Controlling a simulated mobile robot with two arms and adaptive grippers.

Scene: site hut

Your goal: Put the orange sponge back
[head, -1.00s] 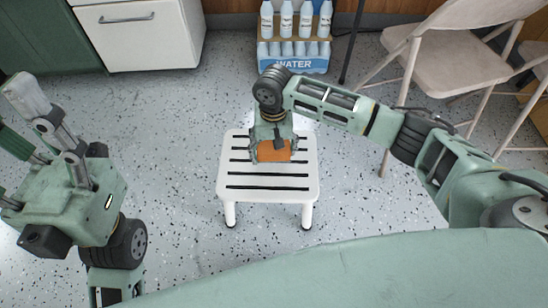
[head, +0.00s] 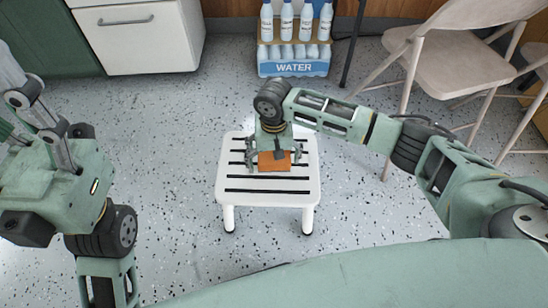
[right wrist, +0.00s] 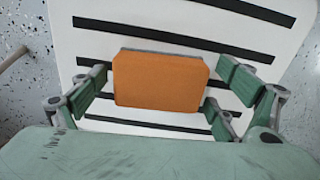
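The orange sponge (head: 275,161) lies flat on the white slatted step stool (head: 268,198). In the right wrist view the sponge (right wrist: 160,82) shows its orange face and a thin grey edge along the far side. My right gripper (head: 272,150) is over the stool with its fingers spread on both sides of the sponge. In the right wrist view there is a clear gap between the sponge and the fingers of my right gripper (right wrist: 165,90) on each side. My left gripper (head: 14,105) is at the left edge, empty, its fingers apart and partly cut off.
A crate of water bottles (head: 293,62) stands behind the stool by the wall. A white cabinet (head: 140,38) is at the back left. A beige folding chair (head: 440,65) is at the back right. The speckled floor around the stool is clear.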

